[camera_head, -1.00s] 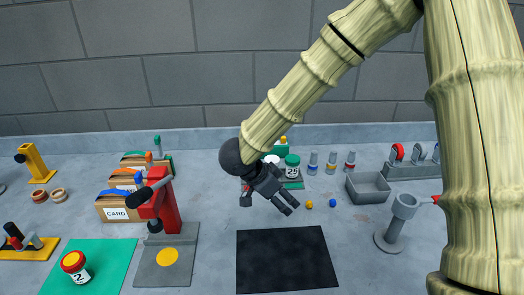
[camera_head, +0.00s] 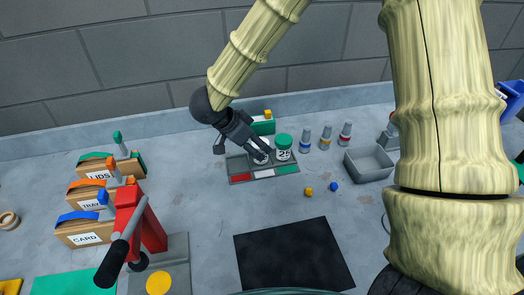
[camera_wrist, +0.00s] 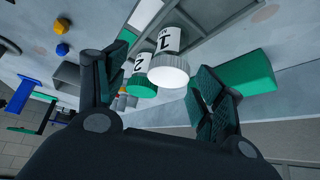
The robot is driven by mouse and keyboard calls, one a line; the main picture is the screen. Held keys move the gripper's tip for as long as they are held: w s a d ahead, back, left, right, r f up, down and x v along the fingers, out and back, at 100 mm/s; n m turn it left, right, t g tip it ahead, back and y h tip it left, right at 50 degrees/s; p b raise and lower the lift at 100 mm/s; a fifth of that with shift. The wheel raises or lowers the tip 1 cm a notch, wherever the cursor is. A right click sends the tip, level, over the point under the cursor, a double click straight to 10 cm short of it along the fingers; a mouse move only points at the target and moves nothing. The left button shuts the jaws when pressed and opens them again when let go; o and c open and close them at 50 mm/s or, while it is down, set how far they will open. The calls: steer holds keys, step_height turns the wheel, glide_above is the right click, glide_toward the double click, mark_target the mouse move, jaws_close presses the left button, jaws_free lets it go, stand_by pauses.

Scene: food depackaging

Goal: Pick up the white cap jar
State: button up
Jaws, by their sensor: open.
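The white cap jar (camera_wrist: 168,72) stands in a grey tray (camera_head: 240,180) and carries a label reading 1 in the wrist view. In the head view it is mostly hidden by my gripper (camera_head: 263,152), with some white (camera_head: 261,159) showing. My gripper is open in the wrist view (camera_wrist: 160,64), its fingers on either side of the white cap jar's cap end. I cannot tell whether either finger touches it.
A green block (camera_head: 264,127) stands behind the tray. Several small bottles (camera_head: 326,138) and a grey bin (camera_head: 369,163) are to the right. A yellow piece (camera_head: 308,191) and a blue piece (camera_head: 334,186) lie in front. Labelled boxes (camera_head: 84,232) and a red press (camera_head: 150,225) stand left.

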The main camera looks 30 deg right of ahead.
mark_target(252, 144)
steer(key=shift+w+d+f, duration=0.1)
steer(key=shift+w+f, duration=0.1)
steer(key=shift+f, duration=0.2)
steer(key=shift+w+d+f, duration=0.1)
steer(key=shift+w+f, duration=0.75)
steer(key=shift+w, duration=0.1)
steer(key=shift+s+p+x, duration=0.2)
steer(key=shift+p+x, duration=0.4)
steer(key=shift+x, duration=0.35)
steer(key=shift+s+p+x, duration=0.15)
steer(key=shift+p+x, duration=0.4)
steer(key=shift+x, duration=0.45)
steer(key=shift+w+d+f, duration=0.15)
steer(key=shift+d+f, duration=0.1)
steer(key=shift+d, duration=0.1)
steer(key=shift+s+r, duration=0.15)
steer(key=shift+s, duration=0.05)
steer(key=shift+w, duration=0.1)
steer(key=c, duration=1)
